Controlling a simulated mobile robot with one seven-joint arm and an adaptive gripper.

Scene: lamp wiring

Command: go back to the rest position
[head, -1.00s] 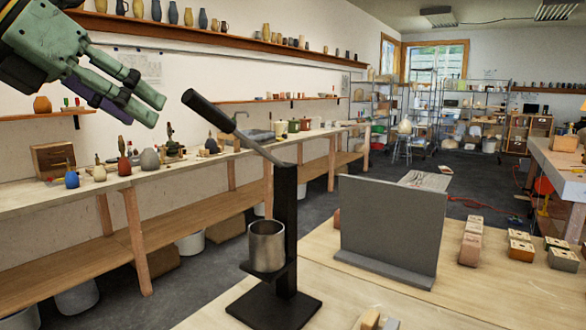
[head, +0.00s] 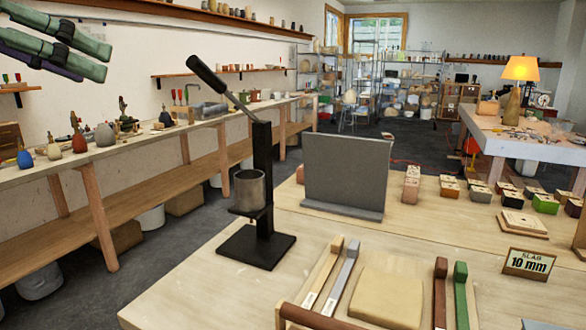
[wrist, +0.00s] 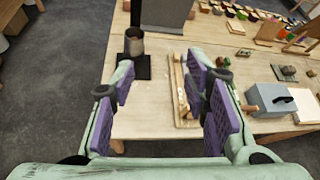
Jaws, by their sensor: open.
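My gripper (head: 95,58) is at the upper left of the head view, raised in the air, its green fingers apart and nothing between them. In the wrist view, my gripper (wrist: 168,100) shows two purple-padded fingers spread wide, with the table and floor far below. The gripper touches nothing. The lamp (head: 521,75) glows on the far right table in the head view.
A black lever press (head: 262,190) with a metal cup (head: 249,190) stands at the near table's left. A grey upright panel (head: 345,185) is beside it. Wooden strips, a slab (head: 388,297) and several small blocks lie to the right. A long shelf bench (head: 130,165) lines the wall.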

